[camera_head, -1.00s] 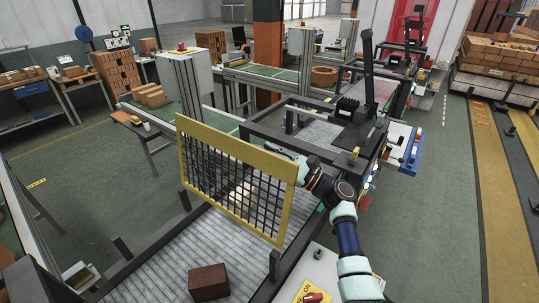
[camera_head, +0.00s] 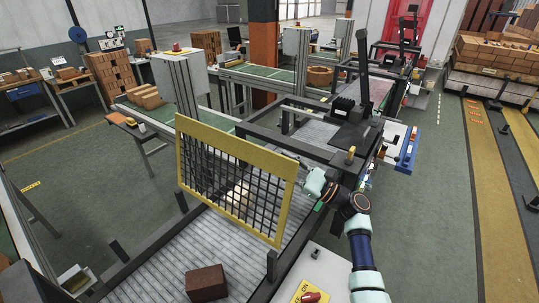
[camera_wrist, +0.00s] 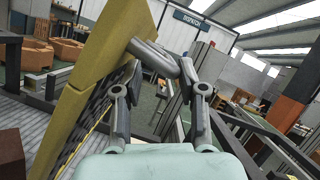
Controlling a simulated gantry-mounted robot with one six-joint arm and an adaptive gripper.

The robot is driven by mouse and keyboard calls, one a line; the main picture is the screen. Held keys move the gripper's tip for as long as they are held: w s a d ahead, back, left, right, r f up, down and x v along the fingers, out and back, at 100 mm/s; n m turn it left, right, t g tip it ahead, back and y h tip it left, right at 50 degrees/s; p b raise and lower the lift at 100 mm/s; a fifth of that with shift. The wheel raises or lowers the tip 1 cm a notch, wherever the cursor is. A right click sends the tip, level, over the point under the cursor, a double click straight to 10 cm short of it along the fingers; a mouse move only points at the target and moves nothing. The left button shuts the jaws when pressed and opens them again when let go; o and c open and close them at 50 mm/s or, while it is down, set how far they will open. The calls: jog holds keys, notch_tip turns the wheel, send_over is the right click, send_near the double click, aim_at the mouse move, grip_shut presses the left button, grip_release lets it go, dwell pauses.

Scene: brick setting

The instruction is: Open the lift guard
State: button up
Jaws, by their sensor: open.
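The lift guard (camera_head: 287,210) is a yellow frame with black mesh, standing tilted above the slatted conveyor bed in the head view. Its yellow edge (camera_wrist: 107,50) fills the upper left of the wrist view. A grey cylindrical handle (camera_wrist: 152,56) sticks out from that edge, its end lying ahead of and between my fingertips. My gripper (camera_wrist: 162,90) is open, with one finger on each side and no visible grip on the handle. In the head view my gripper (camera_head: 303,163) is small and dark beside the guard's upper right corner; exact contact cannot be told.
A brown brick (camera_head: 206,282) lies on the conveyor bed (camera_head: 150,285) below the guard. A dark frame (camera_head: 290,120) stands behind the guard.

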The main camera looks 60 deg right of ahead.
jog(key=v, duration=0.6)
dwell(0.4)
